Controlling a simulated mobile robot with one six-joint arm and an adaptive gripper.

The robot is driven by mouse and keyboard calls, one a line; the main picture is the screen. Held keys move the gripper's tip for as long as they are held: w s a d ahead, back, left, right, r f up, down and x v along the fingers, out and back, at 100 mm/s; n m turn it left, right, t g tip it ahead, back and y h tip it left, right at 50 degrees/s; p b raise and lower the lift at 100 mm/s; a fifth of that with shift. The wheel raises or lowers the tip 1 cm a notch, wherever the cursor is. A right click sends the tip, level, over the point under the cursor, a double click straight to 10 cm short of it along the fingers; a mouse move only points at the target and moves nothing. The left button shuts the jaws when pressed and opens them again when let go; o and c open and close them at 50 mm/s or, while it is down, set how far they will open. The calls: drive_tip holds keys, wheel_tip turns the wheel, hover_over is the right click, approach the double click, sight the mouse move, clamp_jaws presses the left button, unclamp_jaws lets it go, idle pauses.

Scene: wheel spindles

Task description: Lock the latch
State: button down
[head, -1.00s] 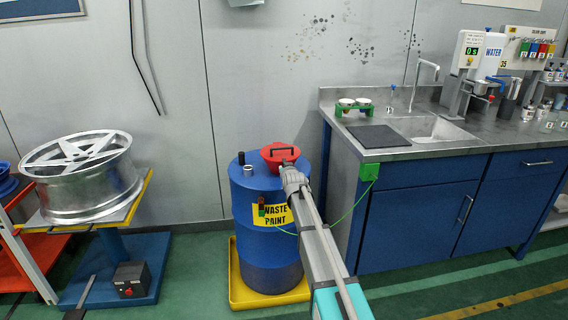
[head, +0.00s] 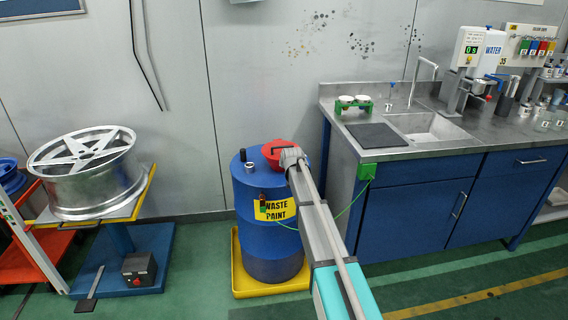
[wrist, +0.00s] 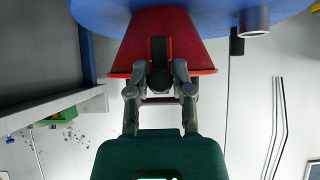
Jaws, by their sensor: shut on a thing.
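A blue waste paint drum (head: 262,232) stands in the middle of the head view with a red funnel (head: 269,155) on top. In the wrist view the red funnel (wrist: 194,45) appears upside down, above my gripper. A black latch piece (wrist: 161,48) in a red frame lies on the funnel's front. My gripper (wrist: 160,84) is shut on the rounded black end of this latch piece, at the funnel's rim. In the head view my gripper (head: 290,155) covers the right part of the funnel and hides the latch. Whether the latch is locked cannot be told.
The drum stands on a yellow tray (head: 238,283). A sink counter (head: 385,154) with blue cabinets is close on the right. A metal wheel (head: 85,172) sits on a stand at left. A green cable (head: 348,208) hangs between counter and drum.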

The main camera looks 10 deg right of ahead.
drive_tip(key=c, duration=0.5)
unclamp_jaws()
drive_tip(key=s+f+g, duration=0.2)
drive_tip(key=s+g, duration=0.1)
drive_tip(key=s, duration=1.3)
drive_tip(key=s+f+g, duration=0.3)
drive_tip(key=s+g, duration=0.1)
drive_tip(key=s, duration=1.2)
drive_tip(key=s+f+g, duration=0.2)
drive_tip(key=s+g, duration=0.1)
drive_tip(key=s, duration=1.3)
wheel_tip(320, 180, up, 19)
drive_tip(key=p, duration=1.9)
drive_tip(key=shift+w+a, duration=0.25)
drive_tip(key=shift+w, duration=0.05)
drive_tip(key=shift+r, duration=0.1)
